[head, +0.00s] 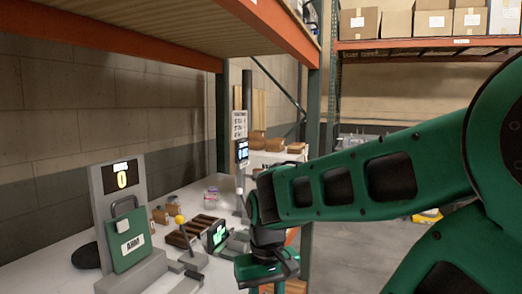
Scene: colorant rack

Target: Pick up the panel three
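No thing in the head view can be read clearly as panel three. A green panel (128,238) with a top handle and a white label stands upright against a grey stand (122,182) on the left of the white table. A small dark panel with a lit green display (217,234) stands tilted near the table's middle. My gripper (268,268) hangs at the end of my green arm, at the table's right side, right of the small dark panel. Its fingers are not clear, so whether it is open or shut cannot be told.
A yellow-knobbed lever (181,222) and a brown slatted rack (196,230) are on the table (52,272). A jar (211,197) and small brown blocks (161,214) stand behind. An orange shelf beam (130,40) hangs overhead. A green post (314,110) rises behind my arm.

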